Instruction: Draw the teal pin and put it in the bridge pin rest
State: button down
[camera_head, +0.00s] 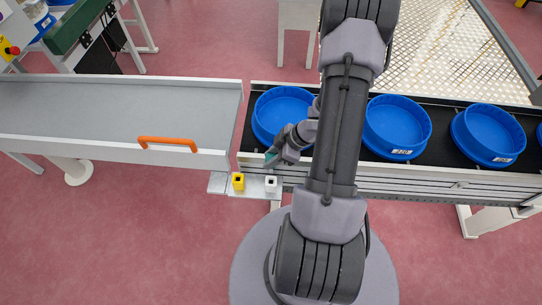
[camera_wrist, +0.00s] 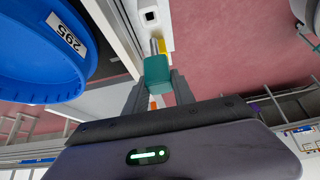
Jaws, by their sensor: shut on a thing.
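My gripper (camera_wrist: 158,95) is shut on the teal pin, gripping its block-shaped teal head (camera_wrist: 157,78). A short grey shank (camera_wrist: 154,46) points away from the head in the wrist view. In the head view the teal head (camera_head: 270,157) shows at my fingertips, by the conveyor's left end. A yellow block (camera_head: 238,181) and a white block (camera_head: 270,184), each with a dark square hole, stand on a metal ledge just below it. In the wrist view the shank's tip overlaps the yellow block (camera_wrist: 164,46); I cannot tell whether they touch. No label shows which block is the bridge pin rest.
Several blue round tubs (camera_head: 397,125) stand on the dark conveyor; one (camera_wrist: 40,45) is close beside my gripper. A grey tray-like bridge (camera_head: 110,108) with an orange handle (camera_head: 167,142) lies left of the conveyor, across a narrow gap. Pink floor is open in front.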

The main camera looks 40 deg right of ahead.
aim_at(271, 172)
jog(key=shift+f+b, duration=1.85)
jog(key=shift+f, duration=1)
jog(key=shift+p, duration=0.75)
jog(key=shift+f, duration=0.15)
jog(key=shift+f+b, duration=2)
jog(key=shift+f, duration=1.15)
jog(key=c, duration=1)
grip_release()
jog(key=shift+o, duration=0.2)
jog(key=shift+r, duration=0.1)
